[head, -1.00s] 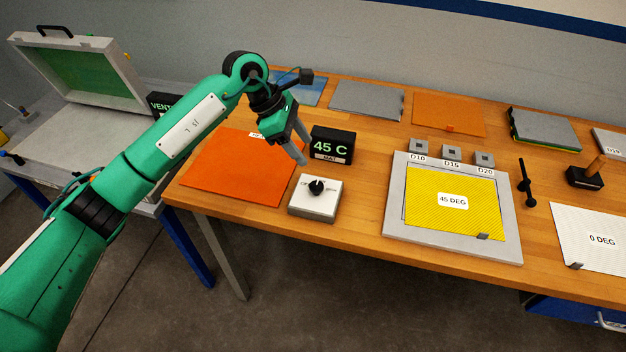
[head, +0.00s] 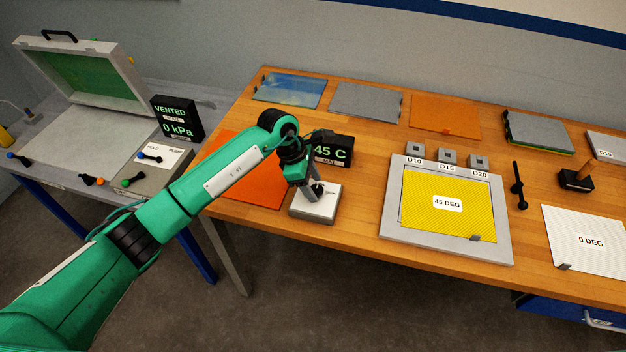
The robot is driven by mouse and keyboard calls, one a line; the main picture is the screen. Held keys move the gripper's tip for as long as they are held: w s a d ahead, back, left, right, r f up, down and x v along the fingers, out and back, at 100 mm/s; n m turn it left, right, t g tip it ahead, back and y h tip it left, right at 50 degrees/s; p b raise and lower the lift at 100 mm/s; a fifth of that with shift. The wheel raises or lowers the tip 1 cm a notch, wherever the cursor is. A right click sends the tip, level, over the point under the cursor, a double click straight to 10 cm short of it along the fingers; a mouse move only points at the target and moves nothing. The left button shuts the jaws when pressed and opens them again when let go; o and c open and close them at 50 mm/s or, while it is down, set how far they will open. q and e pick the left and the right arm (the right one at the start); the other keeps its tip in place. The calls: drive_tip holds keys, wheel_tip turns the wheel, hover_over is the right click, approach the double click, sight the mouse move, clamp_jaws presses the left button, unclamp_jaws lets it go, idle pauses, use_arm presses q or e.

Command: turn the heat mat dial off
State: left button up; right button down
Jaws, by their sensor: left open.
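The heat mat dial is a black knob on a small white box (head: 312,207) at the front edge of the wooden table. My left gripper (head: 314,194) is open and points down over the top of the box, at the knob. The fingers largely hide the knob, so I cannot tell whether they touch it or where it points. The orange heat mat (head: 246,190) lies left of the box, partly covered by my left arm. The black display (head: 332,151) behind the box reads 45 C, MAT. My right gripper is out of view.
A grey-framed tray with a yellow 45 DEG sheet (head: 446,203) lies right of the dial box, with bare table between. A white 0 DEG sheet (head: 588,240) is farther right. A vacuum display (head: 177,118) reading VENTED, 0 kPa stands on the left bench.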

use_arm(q)
drive_tip(key=shift+d+f, duration=0.1)
drive_tip(key=shift+f, duration=0.2)
drive_tip(key=c, duration=1)
drive_tip(key=shift+o, duration=0.2)
